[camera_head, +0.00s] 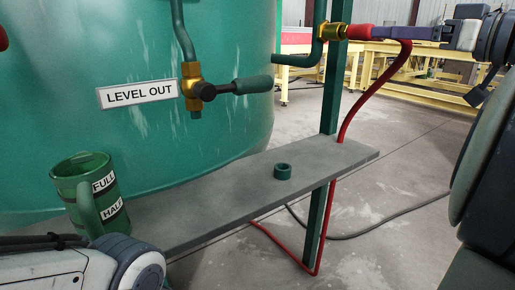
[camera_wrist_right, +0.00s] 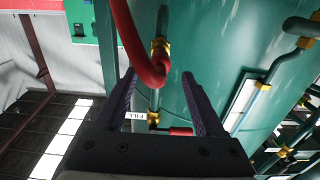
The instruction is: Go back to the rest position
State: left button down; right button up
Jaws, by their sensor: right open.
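My right gripper (camera_head: 376,33) reaches in from the upper right in the head view, its purple fingers at the red hose end (camera_head: 360,31). The hose end sits at a brass fitting (camera_head: 332,32) on a green pipe. In the right wrist view the two fingers (camera_wrist_right: 157,80) are spread apart, with the red hose (camera_wrist_right: 150,72) looping in front of them. Whether they touch the hose is unclear. My left gripper is out of view; only part of a white and grey arm shows at the lower left.
Behind is a green tank (camera_head: 60,110) with a LEVEL OUT valve (camera_head: 195,85). A green post (camera_head: 333,100) and the hanging hose stand near my right arm.

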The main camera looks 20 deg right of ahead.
jog(key=w+a+f+m+g+y+p, duration=0.1)
jog(key=a+f+g+p, duration=0.35)
jog(key=a+f, duration=0.4)
jog(key=w+a+f+m+g+y+p, duration=0.1)
jog(key=a+f+g+y+p, duration=0.15)
jog(key=a+f+g, duration=0.65)
jog(key=s+a+f+n+g+h+p, duration=0.1)
jog(key=s+a+f+n+h+p, duration=0.1)
jog(key=s+a+f+h+p, duration=0.25)
jog(key=s+a+f+n+g+h+p, duration=0.1)
jog(key=s+a+f, duration=0.2)
jog(key=s+a, duration=0.35)
jog(key=s+a+f+n+g+h+p, duration=0.2)
jog(key=s+a+f+h+p, duration=0.1)
jog(key=s, duration=0.5)
notch_tip(320, 180, up, 37)
jog(key=p, duration=3.7)
jog(key=shift+d+r+p, duration=0.15)
jog(key=shift+r+p, duration=0.05)
jog(key=shift+p, duration=0.1)
